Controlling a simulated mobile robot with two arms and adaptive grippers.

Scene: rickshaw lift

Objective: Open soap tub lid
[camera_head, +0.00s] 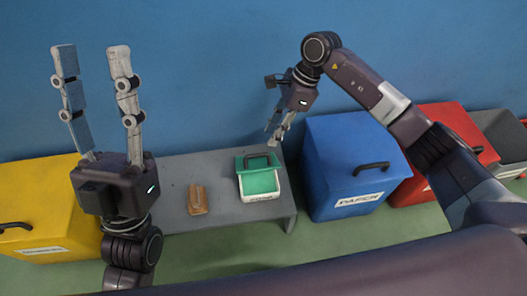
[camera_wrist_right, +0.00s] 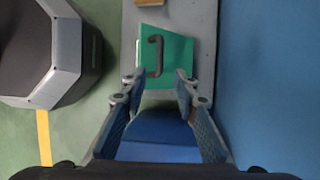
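The soap tub (camera_head: 262,196) is a small white tub with a label on its front, standing on a low grey table. Its green lid (camera_head: 258,177) has a dark handle (camera_head: 257,157) and also shows in the right wrist view (camera_wrist_right: 166,58). The lid appears to sit on the tub. My right gripper (camera_head: 274,139) is above and just behind the tub, pointing down. In the right wrist view its fingers (camera_wrist_right: 158,80) are apart with nothing between them, near the lid's edge. My left gripper (camera_head: 91,50) points up at the left, open and empty.
A brown block (camera_head: 197,200) lies on the grey table (camera_head: 226,217) left of the tub. A blue paper bin (camera_head: 345,150) stands close on the right, with a red bin (camera_head: 455,130) beyond. A yellow bin (camera_head: 40,200) is at the left. The blue wall is behind.

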